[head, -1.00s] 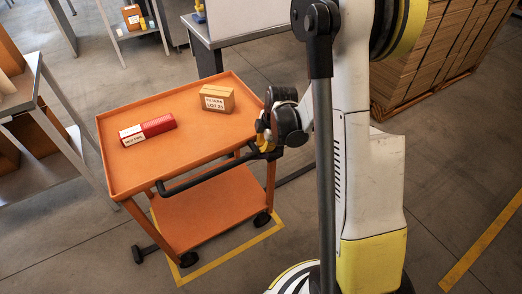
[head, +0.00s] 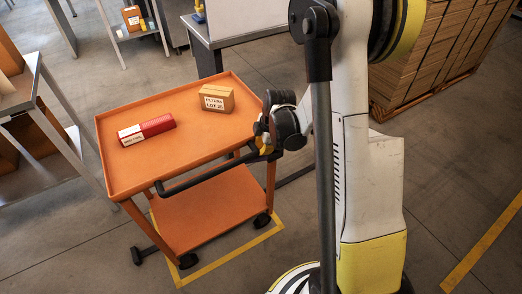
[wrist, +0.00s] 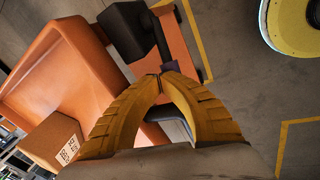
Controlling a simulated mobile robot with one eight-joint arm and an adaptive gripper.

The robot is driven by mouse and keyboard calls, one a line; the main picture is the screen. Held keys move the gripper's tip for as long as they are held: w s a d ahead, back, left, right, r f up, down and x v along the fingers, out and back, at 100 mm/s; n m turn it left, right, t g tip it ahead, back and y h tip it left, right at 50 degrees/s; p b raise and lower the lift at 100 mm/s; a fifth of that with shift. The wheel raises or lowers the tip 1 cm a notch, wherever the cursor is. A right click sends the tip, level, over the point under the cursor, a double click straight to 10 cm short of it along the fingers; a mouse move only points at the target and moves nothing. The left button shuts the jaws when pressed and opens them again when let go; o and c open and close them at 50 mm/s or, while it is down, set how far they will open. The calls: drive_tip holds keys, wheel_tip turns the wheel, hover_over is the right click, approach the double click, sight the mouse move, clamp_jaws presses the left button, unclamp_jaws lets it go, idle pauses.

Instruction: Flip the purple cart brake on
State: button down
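The orange cart (head: 215,107) stands left of my arm, with a black push handle (head: 205,179) along its near side. The handle's end also shows in the wrist view (wrist: 125,30). My gripper (head: 262,146) is at the cart's right corner, beside the handle's end. In the wrist view its yellow fingers (wrist: 162,76) bow inward and their tips meet. A small dark purple piece (wrist: 171,66), which looks like the brake lever, shows just beyond the tips, by a black bar. The tips hide part of it; I cannot tell whether they touch it.
A red and white box (head: 147,131) and a cardboard carton (head: 216,98) lie on the cart's top tray. The cart stands in a yellow floor outline (head: 232,256). A grey shelf (head: 40,110) is at the left. Stacked cardboard (head: 440,60) is behind my arm.

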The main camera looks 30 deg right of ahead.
sight(254, 161)
drive_tip(key=shift+s+a+f, duration=0.1)
drive_tip(key=shift+a+f, duration=0.45)
drive_tip(key=shift+f, duration=0.25)
drive_tip(key=shift+s+a+f, duration=0.1)
drive_tip(key=shift+a+f, duration=0.45)
drive_tip(key=shift+f, duration=0.25)
drive_tip(key=shift+s+a+f, duration=0.1)
drive_tip(key=shift+a+f, duration=0.45)
drive_tip(key=shift+f, duration=0.25)
idle(2.4)
drive_tip(key=shift+w+r, duration=0.1)
drive_tip(key=d+r+p, duration=0.4)
drive_tip(key=d+r, duration=0.1)
drive_tip(key=r, duration=0.2)
drive_tip(key=shift+w+d+r+p, duration=0.15)
drive_tip(key=shift+w+r+p, duration=0.15)
drive_tip(key=shift+w+p, duration=0.1)
idle(0.8)
idle(0.4)
drive_tip(key=shift+w+d+r+p, duration=0.1)
drive_tip(key=shift+d+r+p, duration=0.6)
drive_tip(key=shift+r, duration=0.3)
drive_tip(key=shift+w+d+r+p, duration=0.1)
drive_tip(key=shift+d+r+p, duration=0.55)
drive_tip(key=shift+r, duration=0.35)
